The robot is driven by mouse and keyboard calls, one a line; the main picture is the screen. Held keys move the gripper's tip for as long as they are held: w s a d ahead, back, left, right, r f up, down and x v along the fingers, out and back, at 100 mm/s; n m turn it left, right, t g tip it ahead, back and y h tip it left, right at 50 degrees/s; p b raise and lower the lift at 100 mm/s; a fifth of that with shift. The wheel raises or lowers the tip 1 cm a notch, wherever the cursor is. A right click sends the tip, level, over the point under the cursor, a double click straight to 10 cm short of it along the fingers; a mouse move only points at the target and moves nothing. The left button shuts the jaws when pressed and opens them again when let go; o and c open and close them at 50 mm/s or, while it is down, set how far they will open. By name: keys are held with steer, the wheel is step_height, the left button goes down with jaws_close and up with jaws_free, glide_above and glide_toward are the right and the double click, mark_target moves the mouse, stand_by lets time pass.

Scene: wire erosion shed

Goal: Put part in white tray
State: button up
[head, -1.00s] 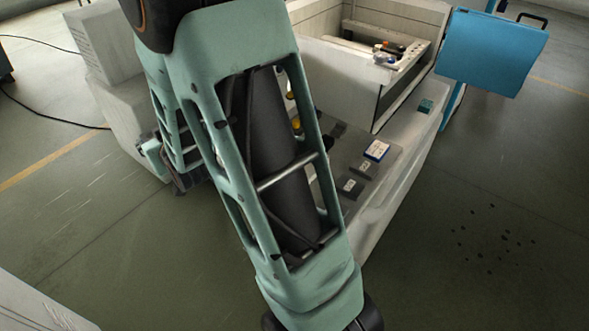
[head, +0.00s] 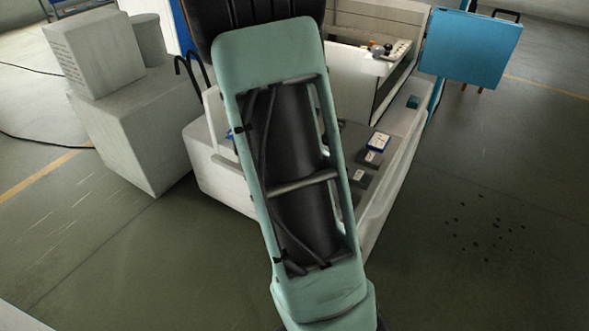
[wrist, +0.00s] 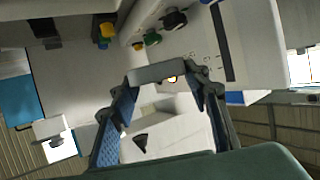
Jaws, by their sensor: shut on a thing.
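In the wrist view my gripper (wrist: 166,75) has its two blue-padded fingers closed on a pale grey bar-shaped part (wrist: 152,73), which spans the fingertips. The part is held up in the air, apart from the surfaces behind it. In the head view my own arm fills the middle and hides the gripper and the part. I cannot pick out the white tray with certainty in either view.
A pale machine (head: 232,181) stands behind my arm, with small labelled blocks (head: 360,177) and a blue-and-white box (head: 378,141) on its dark surface. A blue panel (head: 468,47) is at back right. Grey cabinets (head: 130,135) stand left. Floor at right is clear.

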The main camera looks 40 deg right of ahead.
steer(key=s+d+f+m+g+h+b, duration=0.1)
steer(key=s+d+m+g+h, duration=0.1)
steer(key=s+d, duration=0.35)
steer(key=s+d+m+g+h+b, duration=0.1)
steer(key=s+d+m+g+b, duration=0.1)
steer(key=d, duration=0.6)
steer(key=s+d+f+m+g+h+b, duration=0.1)
steer(key=s+d+m+g+h, duration=0.15)
steer(key=d, duration=0.45)
steer(key=shift+t, duration=0.35)
steer(key=w+a+f, duration=0.1)
steer(key=a+f, duration=0.1)
steer(key=a, duration=0.2)
steer(key=w+a+f, duration=0.2)
steer(key=a+f, duration=0.1)
steer(key=w+a+f, duration=0.1)
steer(key=a+f, duration=0.2)
steer(key=a, duration=0.1)
steer(key=shift+w+a+f+p, duration=0.15)
steer(key=shift+w+a+p, duration=0.15)
steer(key=shift+p, duration=0.1)
steer(key=shift+a+f, duration=0.15)
steer(key=shift+f, duration=0.05)
steer(key=shift+w+a+f, duration=0.1)
steer(key=shift+f, duration=0.8)
steer(key=shift+w+a+f, duration=0.1)
steer(key=shift+f, duration=0.8)
